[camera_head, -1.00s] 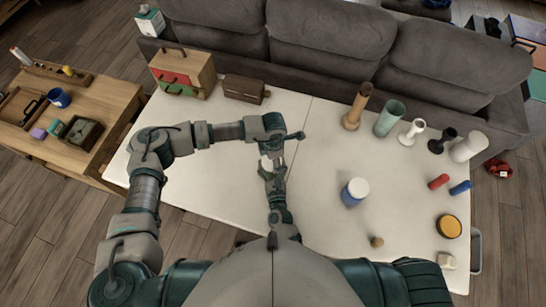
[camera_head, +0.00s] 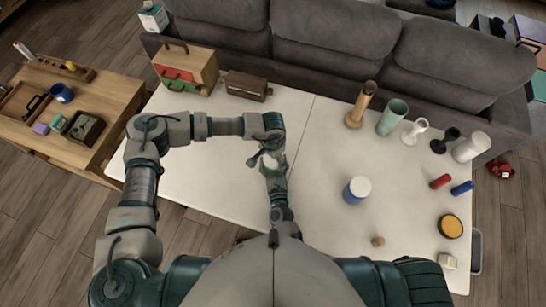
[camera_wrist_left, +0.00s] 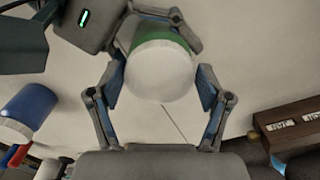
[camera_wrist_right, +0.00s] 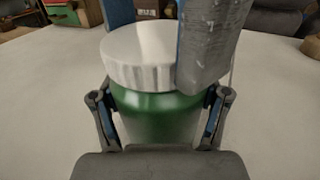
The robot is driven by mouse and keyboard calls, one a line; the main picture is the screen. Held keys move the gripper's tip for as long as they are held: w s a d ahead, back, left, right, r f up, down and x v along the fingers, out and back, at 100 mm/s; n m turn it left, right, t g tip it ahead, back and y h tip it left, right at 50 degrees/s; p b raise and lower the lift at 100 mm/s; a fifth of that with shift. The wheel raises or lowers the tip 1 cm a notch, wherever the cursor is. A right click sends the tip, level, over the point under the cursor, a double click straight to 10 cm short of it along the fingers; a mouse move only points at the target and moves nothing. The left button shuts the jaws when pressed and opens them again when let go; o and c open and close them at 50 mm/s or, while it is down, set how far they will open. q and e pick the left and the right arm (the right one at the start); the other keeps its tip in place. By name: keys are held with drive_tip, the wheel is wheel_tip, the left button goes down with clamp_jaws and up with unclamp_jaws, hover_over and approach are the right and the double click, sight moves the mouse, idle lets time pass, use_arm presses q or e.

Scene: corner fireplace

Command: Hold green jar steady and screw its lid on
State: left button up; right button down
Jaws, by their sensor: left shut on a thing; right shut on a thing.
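The green jar (camera_wrist_right: 155,115) stands upright with its white lid (camera_wrist_right: 140,55) on top, in the right wrist view. My right gripper (camera_wrist_right: 160,105) is shut around the jar's body. My left gripper (camera_wrist_left: 160,78) is shut on the lid from above; the white lid (camera_wrist_left: 162,70) sits between its fingers in the left wrist view, with a green band of the jar (camera_wrist_left: 163,30) behind it. In the head view both grippers meet near the table's middle, and the jar is mostly hidden by them. I cannot tell how far down the lid is threaded.
A blue jar with a white lid (camera_head: 356,190) stands to the right on the white table (camera_head: 330,225). Several vases, including a green one (camera_head: 391,117), stand at the back right. A brown box (camera_head: 246,86) and a wooden case (camera_head: 190,70) are at the back left.

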use_arm(q)
drive_tip(key=o, duration=0.7)
drive_tip(key=shift+w+a, duration=0.1)
drive_tip(key=shift+w, duration=0.1)
use_arm(e)
drive_tip(key=shift+d+f, duration=0.1)
drive_tip(key=shift+d, duration=0.05)
use_arm(q)
drive_tip(key=shift+s, duration=0.1)
drive_tip(key=shift+r, duration=2.3)
use_arm(e)
drive_tip(key=shift+s, duration=0.1)
